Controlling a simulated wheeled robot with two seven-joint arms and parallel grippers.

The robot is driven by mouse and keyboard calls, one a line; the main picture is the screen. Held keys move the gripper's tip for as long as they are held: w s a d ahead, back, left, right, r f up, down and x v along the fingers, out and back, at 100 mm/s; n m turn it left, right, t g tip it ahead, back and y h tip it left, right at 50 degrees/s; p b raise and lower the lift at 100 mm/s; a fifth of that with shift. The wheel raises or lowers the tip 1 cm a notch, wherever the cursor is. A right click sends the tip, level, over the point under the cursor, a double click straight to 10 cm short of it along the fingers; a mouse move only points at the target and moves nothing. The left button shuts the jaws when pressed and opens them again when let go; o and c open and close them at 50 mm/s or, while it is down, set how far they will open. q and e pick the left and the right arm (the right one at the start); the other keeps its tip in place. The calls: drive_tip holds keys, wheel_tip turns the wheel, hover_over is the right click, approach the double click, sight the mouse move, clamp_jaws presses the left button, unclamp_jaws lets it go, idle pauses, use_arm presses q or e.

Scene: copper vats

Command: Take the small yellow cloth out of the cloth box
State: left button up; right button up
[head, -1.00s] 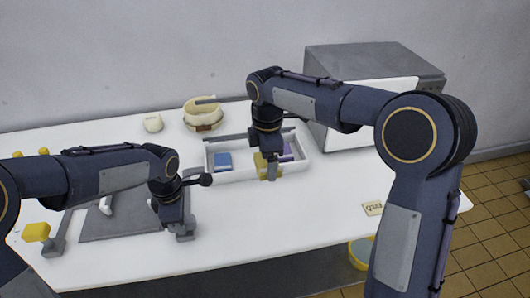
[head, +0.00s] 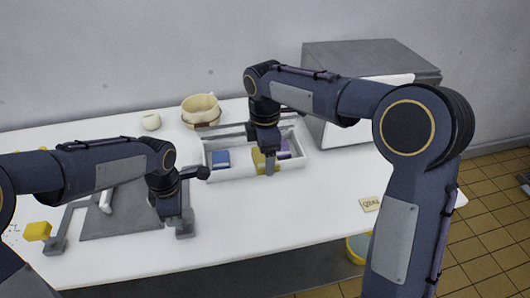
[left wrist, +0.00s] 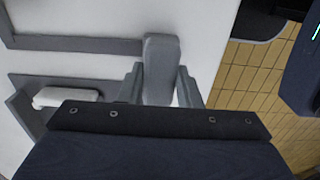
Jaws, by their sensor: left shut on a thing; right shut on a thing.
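The white cloth box (head: 228,175) stands at the back middle of the table, with a blue cloth (head: 221,158) at its left and a purple cloth (head: 284,149) at its right. The small yellow cloth (head: 259,160) is between them, partly hidden by my right gripper (head: 270,168). That gripper points down into the box and is shut on the yellow cloth. My left gripper (head: 184,230) is low near the table's front, shut on a grey piece (left wrist: 160,65) at the right edge of the grey board. The wrist view shows its fingers on either side of this piece.
The grey board (head: 125,222) has a white-handled item (head: 107,200) on it. A yellow block (head: 37,231) is at the left. A cream bowl (head: 200,108) and a small round pot (head: 150,121) stand behind. A large grey-white appliance (head: 365,65) stands right of the box. A small sign (head: 370,204) lies front right.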

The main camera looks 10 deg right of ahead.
use_arm(q)
drive_tip(key=shift+r, duration=0.1)
drive_tip(key=o, duration=1.1)
drive_tip(key=shift+c, duration=0.2)
drive_tip(key=shift+r, duration=0.1)
wheel_tip(320, 180, up, 12)
drive_tip(key=shift+p, duration=0.3)
